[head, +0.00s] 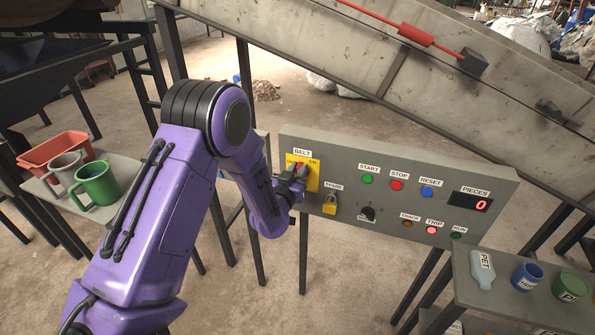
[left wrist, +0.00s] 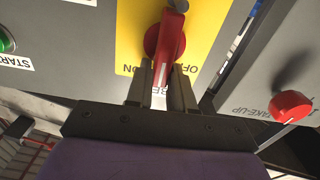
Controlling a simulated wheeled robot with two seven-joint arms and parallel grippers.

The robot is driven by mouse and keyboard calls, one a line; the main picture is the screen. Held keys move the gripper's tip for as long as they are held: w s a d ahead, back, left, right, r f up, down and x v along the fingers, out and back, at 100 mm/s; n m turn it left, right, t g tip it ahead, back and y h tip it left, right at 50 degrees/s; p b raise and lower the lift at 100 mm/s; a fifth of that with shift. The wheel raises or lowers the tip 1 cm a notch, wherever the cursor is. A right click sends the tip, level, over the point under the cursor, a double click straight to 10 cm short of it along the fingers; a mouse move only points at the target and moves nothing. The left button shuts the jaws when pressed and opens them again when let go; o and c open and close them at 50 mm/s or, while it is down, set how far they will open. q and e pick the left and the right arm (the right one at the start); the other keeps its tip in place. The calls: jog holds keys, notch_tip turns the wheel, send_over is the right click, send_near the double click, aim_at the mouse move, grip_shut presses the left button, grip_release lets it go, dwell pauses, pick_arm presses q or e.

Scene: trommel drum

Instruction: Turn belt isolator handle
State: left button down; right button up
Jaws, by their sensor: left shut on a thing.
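The belt isolator handle is a red lever (head: 299,167) on a yellow plate (head: 313,176) marked OFF and ON, under the BELT label on the grey control panel. In the left wrist view, the red handle (left wrist: 170,38) stands upright in the picture, its lower end between the two words. My left gripper (head: 290,187) is shut on the handle's lower end there, one finger on each side; it also shows in the left wrist view (left wrist: 162,92). In the head view the gripper partly covers the handle and plate. My right gripper is not in view.
The panel holds a yellow padlock (head: 330,204), a black knob (head: 367,213), push buttons and a PIECES display (head: 470,202). Mugs stand on a left shelf (head: 70,203); labelled containers stand on a right shelf (head: 500,296).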

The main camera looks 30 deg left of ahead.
pick_arm(q)
jog(key=shift+s+a+f+n+b, duration=0.1)
jog(key=shift+a+f+n+b, duration=0.55)
jog(key=shift+n, duration=2.25)
jog(key=shift+s+a+f+n+b, duration=0.2)
jog(key=shift+n+b, duration=0.8)
jog(key=shift+n, duration=1.9)
jog(key=shift+a+f+n+b, duration=0.25)
jog(key=shift+a+n+b, duration=0.45)
jog(key=shift+n, duration=2.2)
jog(key=shift+d, duration=0.2)
jog(key=c, duration=1.1)
grip_release()
jog(key=shift+o, duration=0.2)
jog(key=shift+f, duration=0.2)
